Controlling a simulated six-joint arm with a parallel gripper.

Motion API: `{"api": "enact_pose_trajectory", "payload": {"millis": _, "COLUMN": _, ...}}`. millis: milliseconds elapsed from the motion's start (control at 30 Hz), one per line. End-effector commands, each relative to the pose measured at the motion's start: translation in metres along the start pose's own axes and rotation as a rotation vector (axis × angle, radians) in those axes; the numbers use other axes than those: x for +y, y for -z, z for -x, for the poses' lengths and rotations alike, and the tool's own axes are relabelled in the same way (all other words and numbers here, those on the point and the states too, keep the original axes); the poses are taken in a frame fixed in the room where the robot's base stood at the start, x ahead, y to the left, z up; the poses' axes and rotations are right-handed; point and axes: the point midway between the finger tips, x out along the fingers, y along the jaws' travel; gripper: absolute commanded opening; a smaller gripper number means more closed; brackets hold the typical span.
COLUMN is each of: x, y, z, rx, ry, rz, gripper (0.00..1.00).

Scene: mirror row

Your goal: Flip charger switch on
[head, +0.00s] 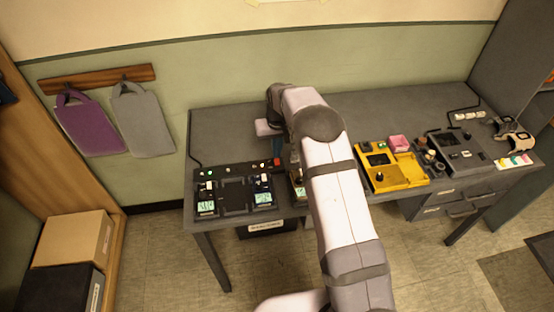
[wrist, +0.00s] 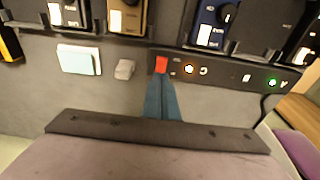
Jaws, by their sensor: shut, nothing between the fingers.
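The dark charger (head: 235,198) sits at the left of the desk, with a control strip (wrist: 228,75) along its back edge. A red switch (wrist: 161,65) is at one end of this strip; it also shows in the head view (head: 277,161). I cannot tell which way the switch is tilted. My gripper (wrist: 160,80) is shut and empty, its blue fingertips right at the edge of the red switch. Whether they touch it is unclear. In the head view my arm hides part of the area right of the switch.
A yellow unit (head: 391,183) stands farther right on the desk (head: 225,125). The desk behind the charger is mostly bare.

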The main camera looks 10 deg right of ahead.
Motion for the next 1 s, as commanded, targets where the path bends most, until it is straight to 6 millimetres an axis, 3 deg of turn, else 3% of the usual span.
{"api": "enact_pose_trajectory", "payload": {"millis": 500, "x": 0.000, "y": 0.007, "z": 0.041, "rx": 0.003, "ry": 0.000, "rz": 0.000, "gripper": 0.00}}
{"api": "enact_pose_trajectory", "payload": {"millis": 1000, "x": 0.000, "y": 0.008, "z": 0.045, "rx": 0.003, "ry": 0.000, "rz": 0.000, "gripper": 0.00}}
